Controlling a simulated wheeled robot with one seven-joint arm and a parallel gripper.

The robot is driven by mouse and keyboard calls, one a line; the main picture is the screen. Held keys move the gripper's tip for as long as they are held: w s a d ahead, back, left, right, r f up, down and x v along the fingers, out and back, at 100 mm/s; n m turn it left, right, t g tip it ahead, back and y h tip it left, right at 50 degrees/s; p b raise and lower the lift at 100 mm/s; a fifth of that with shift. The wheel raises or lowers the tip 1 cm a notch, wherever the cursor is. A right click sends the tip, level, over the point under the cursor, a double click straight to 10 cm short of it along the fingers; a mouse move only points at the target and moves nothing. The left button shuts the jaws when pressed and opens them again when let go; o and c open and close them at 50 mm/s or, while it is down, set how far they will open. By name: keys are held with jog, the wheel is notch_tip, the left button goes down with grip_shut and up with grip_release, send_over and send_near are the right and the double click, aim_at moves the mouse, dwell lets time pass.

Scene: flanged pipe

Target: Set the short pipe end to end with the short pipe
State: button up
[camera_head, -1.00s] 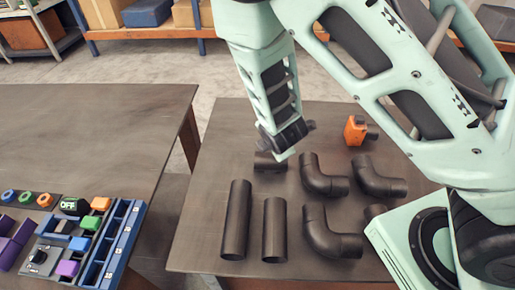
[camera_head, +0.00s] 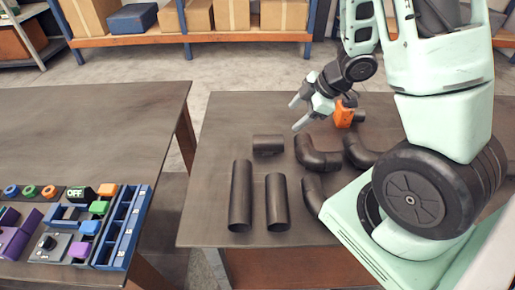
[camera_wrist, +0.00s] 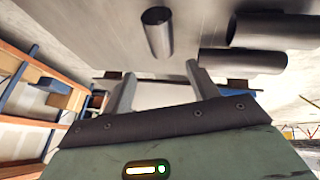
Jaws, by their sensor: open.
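The shortest dark pipe (camera_head: 268,145) lies crosswise on the right table. Two longer straight pipes lie nearer, side by side: the left one (camera_head: 241,195) is the longest, the right one (camera_head: 277,202) is shorter. They are apart from the shortest pipe, at right angles to it. My gripper (camera_head: 298,113) is open and empty, above the table behind and right of the shortest pipe. In the wrist view the shortest pipe (camera_wrist: 158,35) shows beyond the open fingers (camera_wrist: 162,88), touching neither, with the two longer pipes (camera_wrist: 243,62) at right.
Several dark elbow pipes (camera_head: 317,154) lie right of the straight pipes. An orange-and-dark fitting (camera_head: 344,115) stands behind them. A left table (camera_head: 90,125) holds a blue tray (camera_head: 124,232) and coloured parts. The right table's left rear is clear.

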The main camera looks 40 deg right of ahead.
aim_at(268, 143)
jog(key=x, duration=1.1)
jog(key=shift+a+f, duration=0.15)
jog(key=shift+f, duration=0.25)
jog(key=shift+d+p+x, duration=0.15)
jog(key=shift+p+x, duration=0.15)
jog(key=shift+x, duration=1.05)
jog(key=shift+d+p+x, duration=0.15)
jog(key=shift+p+x, duration=0.15)
jog(key=shift+x, duration=1.1)
jog(key=shift+w, duration=0.1)
jog(key=c, duration=1)
